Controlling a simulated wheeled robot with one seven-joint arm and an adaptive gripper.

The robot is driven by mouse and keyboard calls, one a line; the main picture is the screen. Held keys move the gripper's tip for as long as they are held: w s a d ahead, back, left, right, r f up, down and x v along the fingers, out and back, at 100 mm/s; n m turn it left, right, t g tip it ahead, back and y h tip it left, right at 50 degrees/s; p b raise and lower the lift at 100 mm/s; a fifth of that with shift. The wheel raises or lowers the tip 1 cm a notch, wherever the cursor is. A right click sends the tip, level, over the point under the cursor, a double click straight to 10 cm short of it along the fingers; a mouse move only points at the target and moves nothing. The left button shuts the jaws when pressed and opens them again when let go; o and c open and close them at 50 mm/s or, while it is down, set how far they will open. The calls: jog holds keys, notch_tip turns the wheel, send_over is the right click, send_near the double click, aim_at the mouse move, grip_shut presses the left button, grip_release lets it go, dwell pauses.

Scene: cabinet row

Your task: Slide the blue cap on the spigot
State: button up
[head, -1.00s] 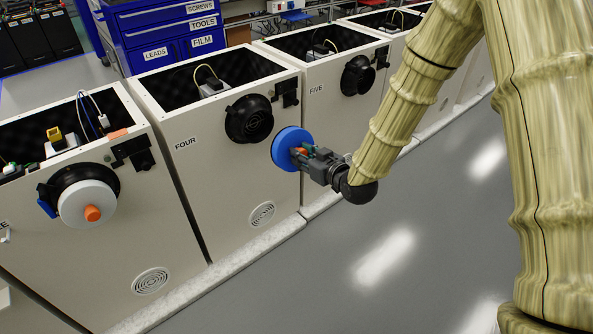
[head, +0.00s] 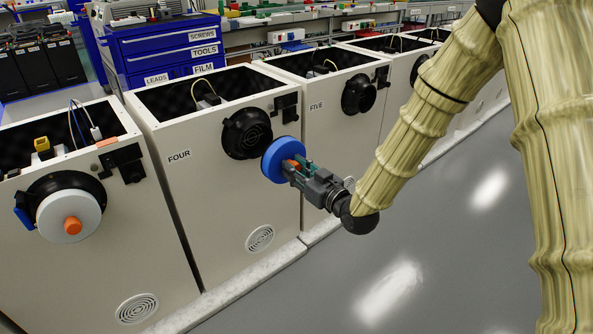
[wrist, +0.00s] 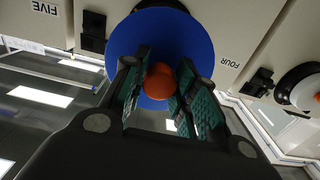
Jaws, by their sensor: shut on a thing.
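The blue cap (head: 279,160) is a round disc with an orange knob. My gripper (head: 292,168) is shut on the orange knob and holds the cap in front of cabinet FOUR. The black round spigot (head: 246,133) on cabinet FOUR is just left of the cap in the head view, and the cap's edge overlaps its right side there. I cannot tell whether they touch. In the wrist view the blue cap (wrist: 190,35) fills the top middle, with the orange knob (wrist: 158,82) between my fingers; it mostly hides the spigot.
Cabinet THREE's side at left carries a white cap (head: 69,215) with an orange knob on its spigot. Cabinet FIVE has a bare black spigot (head: 359,94). A black latch block (head: 286,107) sits right of FOUR's spigot. The grey floor (head: 400,250) in front is clear.

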jog(key=x, duration=1.1)
jog(key=shift+p, duration=0.3)
dwell(0.5)
jog(key=shift+x, duration=1.8)
dwell(2.3)
jog(key=o, duration=1.1)
jog(key=shift+o, duration=0.2)
jog(key=shift+f, duration=0.1)
